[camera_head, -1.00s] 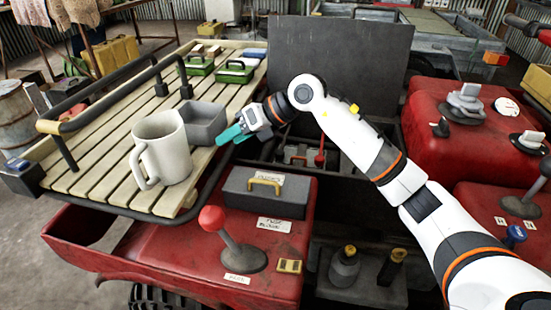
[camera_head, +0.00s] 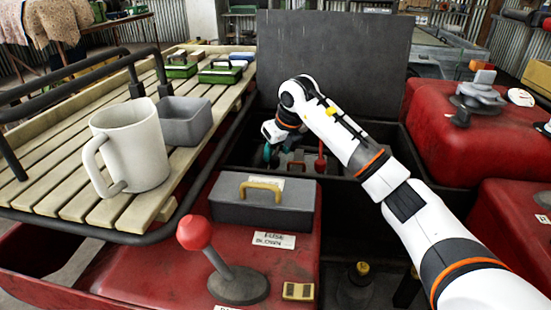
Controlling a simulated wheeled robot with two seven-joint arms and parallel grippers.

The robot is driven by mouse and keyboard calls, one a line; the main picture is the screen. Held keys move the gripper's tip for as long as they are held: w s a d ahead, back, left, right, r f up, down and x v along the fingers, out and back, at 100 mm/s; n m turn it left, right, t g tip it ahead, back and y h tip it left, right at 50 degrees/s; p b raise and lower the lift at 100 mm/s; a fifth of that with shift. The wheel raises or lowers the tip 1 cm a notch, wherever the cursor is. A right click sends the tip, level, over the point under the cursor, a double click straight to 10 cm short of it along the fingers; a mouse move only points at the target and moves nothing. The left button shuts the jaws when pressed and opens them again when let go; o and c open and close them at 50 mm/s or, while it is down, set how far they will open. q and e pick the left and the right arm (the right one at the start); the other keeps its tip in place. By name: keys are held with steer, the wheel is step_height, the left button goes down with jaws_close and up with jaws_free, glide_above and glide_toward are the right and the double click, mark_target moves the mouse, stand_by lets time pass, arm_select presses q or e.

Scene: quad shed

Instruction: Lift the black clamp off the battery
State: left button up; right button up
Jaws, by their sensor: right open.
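My right gripper (camera_head: 271,154), with teal fingers, is open and points down into the dark bay in front of the raised black panel. It is at the left end of a small grey block (camera_head: 297,158), which may be the battery; a red part (camera_head: 321,161) stands at its right end. I cannot make out the black clamp clearly; the bay is dark and my wrist and forearm cover part of it. I cannot tell whether the fingers touch anything. My left gripper is not in view.
A grey fuse box (camera_head: 230,208) with a yellow handle stands in front of the bay. A red-knobbed lever (camera_head: 194,232) is nearer. The slatted rack (camera_head: 70,201) at left holds a white mug (camera_head: 135,143) and a grey bin (camera_head: 187,128). The black panel (camera_head: 350,60) stands behind.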

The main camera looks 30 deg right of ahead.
steer(key=shift+x, duration=1.25)
jaws_close()
steer(key=shift+r, duration=0.1)
